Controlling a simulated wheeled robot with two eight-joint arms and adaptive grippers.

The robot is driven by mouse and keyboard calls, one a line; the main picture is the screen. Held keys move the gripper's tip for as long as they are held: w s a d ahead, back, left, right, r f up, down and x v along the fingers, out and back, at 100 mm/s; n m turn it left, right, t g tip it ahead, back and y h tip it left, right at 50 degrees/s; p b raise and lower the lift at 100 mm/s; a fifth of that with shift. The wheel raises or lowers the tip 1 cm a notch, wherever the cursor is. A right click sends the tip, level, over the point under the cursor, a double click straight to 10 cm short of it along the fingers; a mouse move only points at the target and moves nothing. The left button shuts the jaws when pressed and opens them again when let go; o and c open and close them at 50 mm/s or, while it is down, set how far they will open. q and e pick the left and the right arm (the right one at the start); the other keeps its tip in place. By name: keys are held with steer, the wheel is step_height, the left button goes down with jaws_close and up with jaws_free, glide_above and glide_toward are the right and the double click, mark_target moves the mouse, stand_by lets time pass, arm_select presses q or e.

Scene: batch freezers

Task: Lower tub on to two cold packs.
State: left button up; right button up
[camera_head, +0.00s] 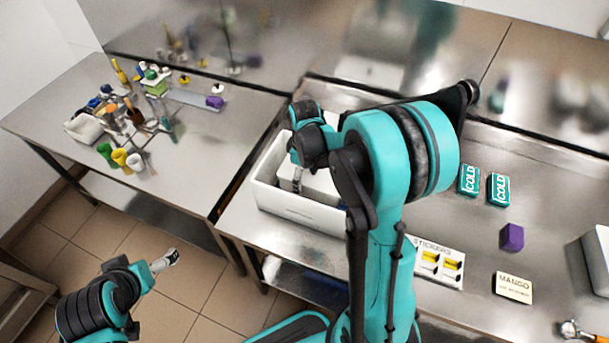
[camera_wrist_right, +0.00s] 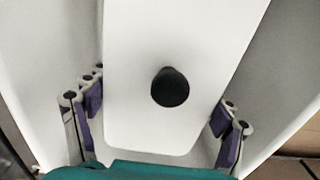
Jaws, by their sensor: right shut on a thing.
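Two teal cold packs marked COLD, a left one (camera_head: 469,180) and a right one (camera_head: 499,189), sit side by side on the steel counter at the right. A white tub with a black knob on top (camera_wrist_right: 150,45) fills the middle of the right wrist view. My right gripper (camera_wrist_right: 157,115) is shut on it, with a purple-padded finger at each side. In the head view the tub (camera_head: 322,186) is inside a white box (camera_head: 300,208), mostly hidden by my right arm. My left gripper (camera_head: 167,260) hangs over the floor, with nothing seen in it; its jaw opening is unclear.
A purple block (camera_head: 511,237), a MANGO card (camera_head: 513,288) and a sticker tray (camera_head: 440,266) lie in front of the cold packs. A pale container (camera_head: 599,265) stands at the right edge. A cluttered side table (camera_head: 190,150) is at the left.

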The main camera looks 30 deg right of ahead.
steer(key=shift+f+b, duration=0.65)
steer(key=shift+f, duration=0.2)
stand_by(0.4)
steer(key=o, duration=1.8)
steer(key=shift+c, duration=0.2)
steer(key=shift+r, duration=0.15)
step_height(320, 180, up, 16)
steer(key=p, duration=1.1)
steer(key=shift+p, duration=0.4)
